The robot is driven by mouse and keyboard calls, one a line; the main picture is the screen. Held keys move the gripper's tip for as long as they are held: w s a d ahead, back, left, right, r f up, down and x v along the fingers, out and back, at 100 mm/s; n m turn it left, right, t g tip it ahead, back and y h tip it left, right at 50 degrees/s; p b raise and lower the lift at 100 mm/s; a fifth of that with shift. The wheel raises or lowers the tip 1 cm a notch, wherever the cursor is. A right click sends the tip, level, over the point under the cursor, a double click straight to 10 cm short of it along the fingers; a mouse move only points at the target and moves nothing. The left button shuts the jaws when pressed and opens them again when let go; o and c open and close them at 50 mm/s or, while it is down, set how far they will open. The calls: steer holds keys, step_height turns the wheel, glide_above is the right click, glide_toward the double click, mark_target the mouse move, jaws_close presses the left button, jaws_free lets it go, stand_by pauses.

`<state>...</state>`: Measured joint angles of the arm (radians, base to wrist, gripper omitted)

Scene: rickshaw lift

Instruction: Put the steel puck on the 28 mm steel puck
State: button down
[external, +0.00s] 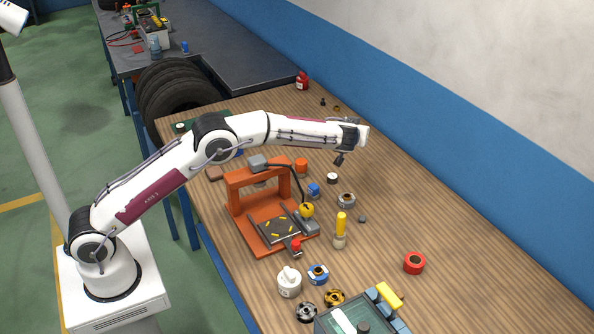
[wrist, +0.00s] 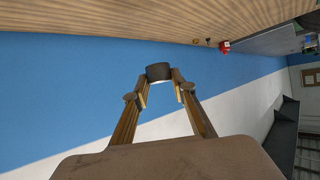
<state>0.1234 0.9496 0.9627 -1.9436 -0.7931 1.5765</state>
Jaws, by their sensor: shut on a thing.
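My gripper (wrist: 160,84) is shut on a dark grey-brown round puck (wrist: 159,71), which looks like the steel puck; it is held between the fingertips. In the external view my gripper (external: 341,153) is at the end of the outstretched arm, above the table and clear of it, with a small dark shape at its tip. A small grey piece (external: 362,219) lies on the wood nearer the camera and may be the 28 mm steel puck; its size cannot be read. A larger grey ring-like piece (external: 346,200) stands beside it.
An orange press frame (external: 260,208) stands left of these pieces. A yellow-handled tool (external: 341,228) stands upright close by. A red roll (external: 414,263), white pot (external: 289,282) and blue tin (external: 318,274) are nearer the front. The right side of the wooden table (external: 440,225) is mostly free.

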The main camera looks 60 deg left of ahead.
steer(key=shift+a+f+n+g+y, duration=0.4)
steer(key=shift+n+g+y, duration=0.1)
steer(key=shift+n, duration=0.2)
steer(key=s+a+f+n+g+y, duration=0.1)
steer(key=s+f+n+g+y, duration=0.1)
steer(key=s, duration=0.4)
steer(key=shift+s+a+f+n+g, duration=0.25)
steer(key=shift+s+f+n+g, duration=0.05)
steer(key=shift+f+n+g, duration=0.7)
steer(key=shift+s, duration=0.1)
steer(key=shift+f, duration=0.1)
glide_above(333, 178)
steer(key=shift+f, duration=3)
steer(key=shift+f, duration=1.9)
